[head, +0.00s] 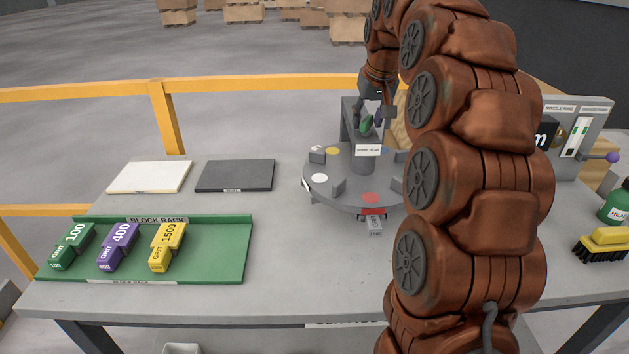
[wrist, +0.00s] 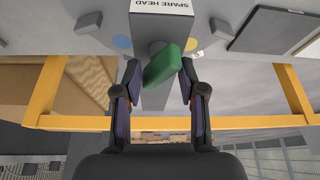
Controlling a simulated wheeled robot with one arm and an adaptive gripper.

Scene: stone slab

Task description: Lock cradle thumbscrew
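A green rounded handle (wrist: 162,68), which I take to be the thumbscrew, sits tilted by the grey post labelled SPARE HEAD (wrist: 163,28). In the head view the handle (head: 366,124) shows small, just above the SPARE HEAD label (head: 368,150). My gripper (wrist: 160,68) has one finger on each side of the handle in the wrist view. A gap shows at the left finger; contact at the right finger is unclear. My gripper (head: 373,112) comes down from above in the head view. The handle's lower joint is hidden.
The post stands on a round grey disc (head: 330,190) with coloured spots and small grey blocks. A green block rack (head: 210,268) holds grit blocks at the left. White (head: 150,177) and dark (head: 235,176) pads lie behind it. A brush (head: 603,245) is at right.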

